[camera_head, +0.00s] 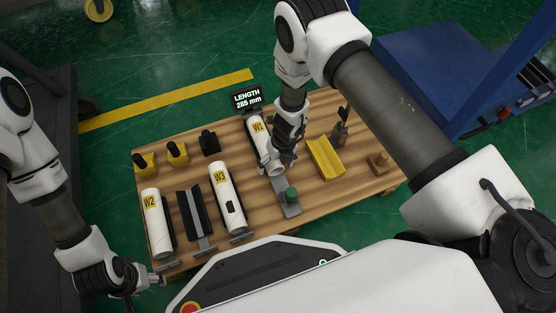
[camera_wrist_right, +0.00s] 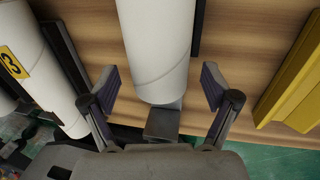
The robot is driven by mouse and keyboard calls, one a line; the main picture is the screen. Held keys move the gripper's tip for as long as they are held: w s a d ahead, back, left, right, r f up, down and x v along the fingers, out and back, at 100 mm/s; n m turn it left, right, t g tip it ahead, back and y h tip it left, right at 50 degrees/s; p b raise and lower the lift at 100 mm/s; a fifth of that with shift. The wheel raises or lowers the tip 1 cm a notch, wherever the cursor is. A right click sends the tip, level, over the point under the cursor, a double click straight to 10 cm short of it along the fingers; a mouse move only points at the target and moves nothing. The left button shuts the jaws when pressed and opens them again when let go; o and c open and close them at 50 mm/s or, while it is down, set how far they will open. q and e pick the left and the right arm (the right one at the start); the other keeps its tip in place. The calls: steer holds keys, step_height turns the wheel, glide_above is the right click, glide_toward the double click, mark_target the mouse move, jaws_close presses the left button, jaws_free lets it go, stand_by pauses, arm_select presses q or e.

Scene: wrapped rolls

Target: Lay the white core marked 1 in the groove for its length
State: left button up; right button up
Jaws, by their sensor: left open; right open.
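A white core (camera_head: 256,139) with a yellow label, too small to read surely but apparently W1, lies on a grey stand with a green knob (camera_head: 291,194). A display (camera_head: 246,98) behind it reads LENGTH and about 265 mm. My right gripper (camera_head: 278,167) is over the core's near end. In the right wrist view its open fingers (camera_wrist_right: 158,88) straddle the core (camera_wrist_right: 158,40), with gaps on both sides. An empty dark groove (camera_head: 194,217) lies between core W2 (camera_head: 154,213) and core W3 (camera_head: 226,192). My left gripper (camera_head: 150,281) is open and empty by the table's front-left corner.
A yellow V-shaped block (camera_head: 325,157) and a small brown block (camera_head: 378,163) lie right of the stand. Yellow-and-black pieces (camera_head: 146,163) and a black piece (camera_head: 210,143) stand at the back left.

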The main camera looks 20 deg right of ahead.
steer(key=shift+a+f, duration=0.1)
steer(key=shift+f, duration=0.5)
arm_select(q)
steer(key=shift+f, duration=0.3)
arm_select(e)
steer(key=shift+c, duration=0.4)
steer(key=shift+r, duration=0.1)
steer(key=c, duration=1.3)
arm_select(q)
steer(key=shift+r+p, duration=0.4)
arm_select(e)
steer(key=shift+s, duration=0.7)
step_height(320, 180, up, 6)
steer(key=p, duration=0.5)
steer(key=shift+p, duration=0.35)
arm_select(q)
step_height(320, 180, up, 6)
steer(key=shift+f, duration=0.2)
